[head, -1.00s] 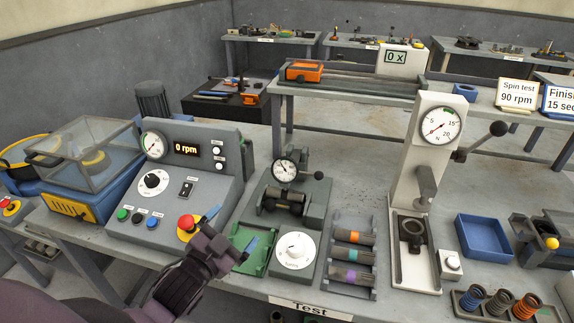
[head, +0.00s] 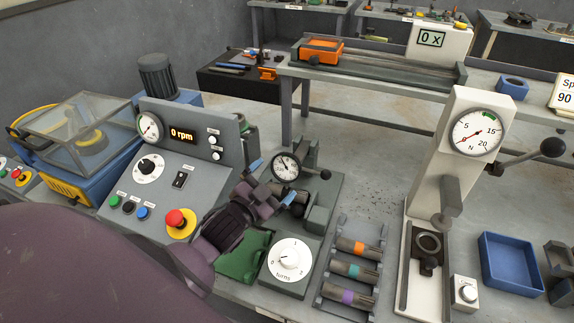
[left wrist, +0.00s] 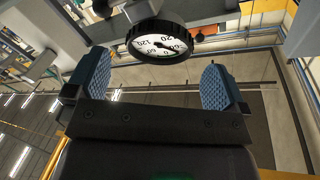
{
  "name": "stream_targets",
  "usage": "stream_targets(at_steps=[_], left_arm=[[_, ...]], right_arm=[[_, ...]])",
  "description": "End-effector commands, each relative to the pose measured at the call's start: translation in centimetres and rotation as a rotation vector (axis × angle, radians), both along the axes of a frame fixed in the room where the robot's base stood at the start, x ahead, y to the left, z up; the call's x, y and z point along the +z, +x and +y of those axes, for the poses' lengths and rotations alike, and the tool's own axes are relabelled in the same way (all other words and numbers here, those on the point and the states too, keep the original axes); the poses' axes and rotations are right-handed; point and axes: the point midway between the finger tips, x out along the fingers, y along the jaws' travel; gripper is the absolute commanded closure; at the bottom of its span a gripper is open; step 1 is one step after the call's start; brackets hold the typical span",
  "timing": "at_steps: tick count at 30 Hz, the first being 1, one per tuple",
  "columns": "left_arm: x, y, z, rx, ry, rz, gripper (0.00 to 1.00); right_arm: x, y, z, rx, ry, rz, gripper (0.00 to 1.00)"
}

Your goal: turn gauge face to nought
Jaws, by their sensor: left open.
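The dial gauge (head: 286,166), with a white face and black rim, stands on a small grey bench fixture (head: 320,195). My left gripper (head: 271,182) is open just in front of the gauge, with nothing between its blue pads. In the left wrist view the gauge (left wrist: 160,42) appears beyond the open fingers (left wrist: 156,80), roughly centred between them and apart from both. Its numbers look turned over there, and a dark needle crosses the lower right of the face. The exact reading is too small to tell. My right gripper is not in view.
A control panel (head: 165,180) with a red stop button (head: 176,219) stands left of the gripper. A white turns dial (head: 290,254) and a rack of banded cylinders (head: 350,270) are in front. The white arbor press (head: 455,150) stands to the right.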

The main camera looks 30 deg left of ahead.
Motion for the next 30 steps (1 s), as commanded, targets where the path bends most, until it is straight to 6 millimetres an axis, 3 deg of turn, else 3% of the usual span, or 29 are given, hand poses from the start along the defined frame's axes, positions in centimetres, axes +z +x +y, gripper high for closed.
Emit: stream_targets(at_steps=[6,12,24,25,30], left_arm=[[0.1,3.4,0.0,-0.001,0.0,-0.001,0.0],[0.1,5.3,0.1,-0.001,0.0,-0.001,0.0],[0.0,6.0,0.1,0.001,0.0,0.001,0.0],[0.0,6.0,0.1,0.001,0.0,0.001,0.02],[0.0,5.9,0.1,0.001,0.0,0.001,0.28]], right_arm=[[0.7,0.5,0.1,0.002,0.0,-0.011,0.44],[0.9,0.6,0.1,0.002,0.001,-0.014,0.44],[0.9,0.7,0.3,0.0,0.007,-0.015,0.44],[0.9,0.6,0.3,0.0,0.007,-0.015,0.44],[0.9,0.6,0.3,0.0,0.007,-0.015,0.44]])
